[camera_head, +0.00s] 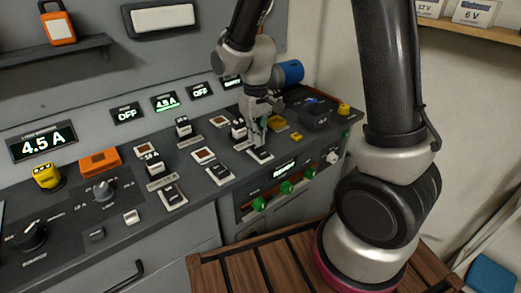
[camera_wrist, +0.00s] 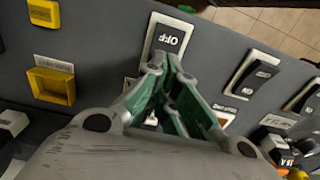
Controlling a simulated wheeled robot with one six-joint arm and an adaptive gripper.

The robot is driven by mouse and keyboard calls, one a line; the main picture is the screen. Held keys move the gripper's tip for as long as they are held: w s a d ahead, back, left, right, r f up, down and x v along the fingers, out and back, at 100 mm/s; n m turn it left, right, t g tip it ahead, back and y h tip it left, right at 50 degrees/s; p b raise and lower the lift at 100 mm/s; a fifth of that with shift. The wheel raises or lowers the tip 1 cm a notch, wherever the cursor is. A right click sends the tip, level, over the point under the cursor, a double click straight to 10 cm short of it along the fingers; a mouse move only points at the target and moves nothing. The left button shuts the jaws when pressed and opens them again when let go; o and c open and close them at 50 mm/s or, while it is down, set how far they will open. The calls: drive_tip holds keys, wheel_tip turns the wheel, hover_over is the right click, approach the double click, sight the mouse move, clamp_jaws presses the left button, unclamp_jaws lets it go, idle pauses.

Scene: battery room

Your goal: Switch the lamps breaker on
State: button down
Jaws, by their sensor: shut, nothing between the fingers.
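My gripper (camera_head: 263,143) is shut and empty, pointing down over the right part of the sloping grey console. In the wrist view its green-sided fingers (camera_wrist: 170,66) come together at the lower edge of a black rocker in a white frame (camera_wrist: 168,38), marked OFF. That rocker also shows in the head view (camera_head: 261,155); I cannot tell whether the fingertips touch it. Two similar rockers stand beside it, a middle one (camera_head: 220,172) and a left one (camera_head: 172,195). The labels are too small to tell which rocker is the lamps breaker.
Wall displays read 4.5 A (camera_head: 42,143), OFF (camera_head: 126,114) and 4.5 A (camera_head: 165,102); my arm partly hides another. A yellow open-topped holder (camera_wrist: 52,86) is near the fingers. An orange block (camera_head: 100,161), knobs and green buttons (camera_head: 285,187) surround the console. A slatted wooden top lies below.

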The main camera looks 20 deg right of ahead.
drive_tip(key=shift+f, duration=0.95)
idle(0.3)
drive_tip(key=shift+r, duration=3.5)
